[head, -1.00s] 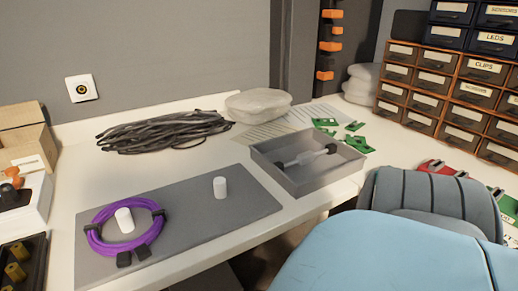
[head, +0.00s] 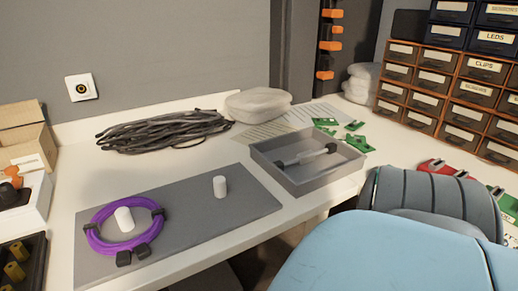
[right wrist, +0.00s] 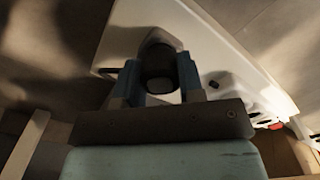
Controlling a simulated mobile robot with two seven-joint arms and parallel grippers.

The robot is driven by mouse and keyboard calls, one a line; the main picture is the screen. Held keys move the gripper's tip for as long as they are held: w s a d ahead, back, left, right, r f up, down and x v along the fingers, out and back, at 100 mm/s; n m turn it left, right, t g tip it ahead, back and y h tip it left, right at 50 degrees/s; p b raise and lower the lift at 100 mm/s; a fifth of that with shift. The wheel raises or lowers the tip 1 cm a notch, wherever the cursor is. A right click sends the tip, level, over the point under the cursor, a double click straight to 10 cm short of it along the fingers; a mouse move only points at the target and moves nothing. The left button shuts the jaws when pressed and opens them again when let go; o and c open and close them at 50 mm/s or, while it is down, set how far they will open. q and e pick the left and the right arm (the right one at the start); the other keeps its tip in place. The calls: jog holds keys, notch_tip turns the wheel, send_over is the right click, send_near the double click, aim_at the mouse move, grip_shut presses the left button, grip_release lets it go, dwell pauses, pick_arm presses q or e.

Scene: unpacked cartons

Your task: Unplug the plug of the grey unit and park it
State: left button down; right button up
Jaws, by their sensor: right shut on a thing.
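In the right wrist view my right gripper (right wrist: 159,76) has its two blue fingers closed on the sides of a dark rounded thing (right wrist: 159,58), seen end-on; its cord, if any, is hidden. A pale surface lies behind it. Neither gripper shows in the head view. There a white wall plate (head: 81,88) with a round dark socket is on the back wall, with nothing in it. I cannot pick out a grey unit for certain. An open grey tray (head: 322,182) holds a rod with dark ends (head: 305,155).
A grey mat (head: 185,222) carries two white pegs; a purple cable coil (head: 95,238) with black ends lies around the left one. A dark cable bundle (head: 165,130), a pale wrapped lump (head: 257,105) and green boards (head: 356,143) lie behind. Drawers (head: 462,91) stand at right.

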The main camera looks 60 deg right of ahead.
jog(key=shift+f, duration=0.25)
dwell(0.5)
jog(key=o, duration=1.1)
jog(key=shift+c, duration=0.2)
notch_tip(320, 180, up, 9)
jog(key=p, duration=0.5)
jog(key=shift+f+p, duration=0.15)
jog(key=shift+p, duration=0.2)
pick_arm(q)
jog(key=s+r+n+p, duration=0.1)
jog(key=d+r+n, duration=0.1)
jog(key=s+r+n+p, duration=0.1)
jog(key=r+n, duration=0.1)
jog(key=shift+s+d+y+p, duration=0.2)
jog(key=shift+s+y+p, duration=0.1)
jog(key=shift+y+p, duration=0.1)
pick_arm(e)
notch_tip(320, 180, up, 5)
jog(key=shift+r, duration=0.1)
jog(key=shift+s, duration=0.1)
